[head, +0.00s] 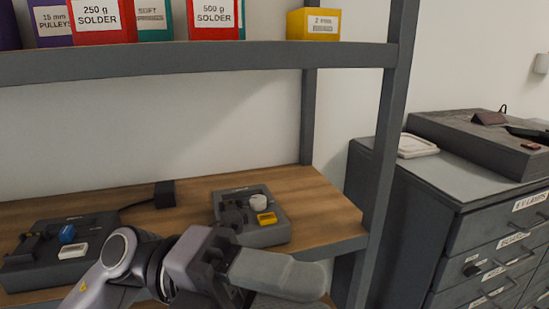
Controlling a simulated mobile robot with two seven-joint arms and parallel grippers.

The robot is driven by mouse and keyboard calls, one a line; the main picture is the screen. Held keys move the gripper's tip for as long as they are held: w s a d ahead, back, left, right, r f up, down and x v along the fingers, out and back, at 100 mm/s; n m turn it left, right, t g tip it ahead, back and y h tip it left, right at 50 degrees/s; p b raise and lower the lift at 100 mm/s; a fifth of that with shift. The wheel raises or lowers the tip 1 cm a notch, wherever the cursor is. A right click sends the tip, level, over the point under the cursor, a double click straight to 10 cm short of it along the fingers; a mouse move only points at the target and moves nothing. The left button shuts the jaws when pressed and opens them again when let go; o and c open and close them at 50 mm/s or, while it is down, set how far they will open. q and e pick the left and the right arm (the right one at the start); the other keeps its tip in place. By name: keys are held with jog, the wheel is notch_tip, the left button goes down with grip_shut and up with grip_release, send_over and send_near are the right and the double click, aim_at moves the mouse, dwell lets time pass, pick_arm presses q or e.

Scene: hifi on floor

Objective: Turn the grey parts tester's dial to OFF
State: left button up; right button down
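A grey tester box (277,234) sits on the wooden shelf, right of centre. Its top carries a pale round dial (258,202), a yellow part (266,218) and dark fittings at its left. The dial's setting and the box's lettering are too small to read. My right gripper is out of view.
A second dark grey device (35,262) with a blue part (67,234) stands at the left of the shelf. A black adapter (164,194) with a cable lies between. A shelf post (384,150) and grey drawer cabinet (455,235) are right. An upper shelf (180,62) holds boxes.

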pick_arm(q)
jog(key=w+a+f+n+t+y+p, duration=0.1)
jog(key=w+a+f+n+t, duration=0.25)
jog(key=n+t, duration=0.55)
jog(key=w+a+f+n+t+p, duration=0.1)
jog(key=w+a+f+n+t, duration=0.15)
jog(key=w+n+t, duration=0.45)
jog(key=w+a+f+n+t+y+p, duration=0.1)
jog(key=w+a+f+n+t, duration=0.2)
jog(key=n+t, duration=0.8)
jog(key=a+f+n+g+y+p, duration=0.1)
jog(key=a+f+n+y, duration=0.3)
jog(key=f+n+y, duration=0.15)
jog(key=a+f+n+g+y, duration=0.1)
jog(key=a+f+n+y, duration=0.25)
jog(key=f, duration=0.35)
jog(key=s+a+f+n+g+y, duration=0.2)
jog(key=s+f+g, duration=0.1)
jog(key=s+f, duration=0.4)
jog(key=s+a+f+n+g+y+p, duration=0.1)
jog(key=s+a+f+n+g+y, duration=0.1)
jog(key=s+f, duration=0.5)
notch_tip(320, 180, down, 4)
jog(key=shift+a+r+g+y+p, duration=0.3)
jog(key=shift+a+g+y, duration=0.2)
jog(key=shift+a+g, duration=0.3)
jog(key=shift+d, duration=0.1)
